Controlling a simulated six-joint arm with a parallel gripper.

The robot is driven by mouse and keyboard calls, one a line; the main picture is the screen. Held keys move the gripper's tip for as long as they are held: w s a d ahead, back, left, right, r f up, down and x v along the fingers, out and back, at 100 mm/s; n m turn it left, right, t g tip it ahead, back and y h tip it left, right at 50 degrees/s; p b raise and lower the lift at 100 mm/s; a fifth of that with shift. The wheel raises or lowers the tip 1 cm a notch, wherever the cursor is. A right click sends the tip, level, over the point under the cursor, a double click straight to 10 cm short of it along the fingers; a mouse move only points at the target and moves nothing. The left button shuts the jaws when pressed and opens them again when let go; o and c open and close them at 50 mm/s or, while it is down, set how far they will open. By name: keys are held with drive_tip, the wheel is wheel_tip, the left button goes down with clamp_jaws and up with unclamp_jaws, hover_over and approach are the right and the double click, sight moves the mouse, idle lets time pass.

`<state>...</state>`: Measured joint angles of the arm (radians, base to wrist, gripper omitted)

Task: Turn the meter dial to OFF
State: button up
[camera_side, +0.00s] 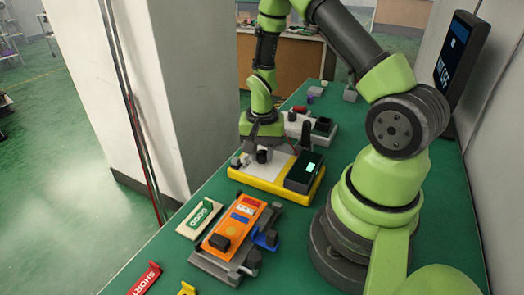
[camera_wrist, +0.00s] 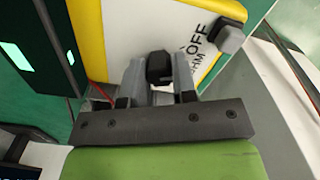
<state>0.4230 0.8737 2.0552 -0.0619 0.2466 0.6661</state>
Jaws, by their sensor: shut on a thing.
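The meter is a yellow-edged box (camera_side: 270,187) with a white face and a dark display block (camera_side: 303,170) with a lit green patch. In the wrist view its white face (camera_wrist: 120,35) carries the printed word OFF (camera_wrist: 192,40) and a partly hidden label ending in HM. My gripper (camera_wrist: 160,74) is shut on the black dial knob (camera_wrist: 160,66), with one grey finger on each side. In the side view my gripper (camera_side: 262,150) is down over the meter's left part. The dial's pointer mark is not clear.
A dark grey block (camera_wrist: 228,34) stands beside the OFF label. An orange device (camera_side: 240,225) on a grey fixture, a green GOOD tag (camera_side: 200,217) and a red SHORT tag (camera_side: 145,279) lie nearer the camera. Another fixture (camera_side: 318,126) stands behind the meter.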

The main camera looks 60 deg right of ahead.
sight(262, 152)
drive_tip(key=shift+n, duration=2.1)
drive_tip(key=o, duration=0.9)
drive_tip(key=shift+r, duration=0.1)
wheel_tip(262, 152, up, 10)
drive_tip(key=shift+f, duration=0.1)
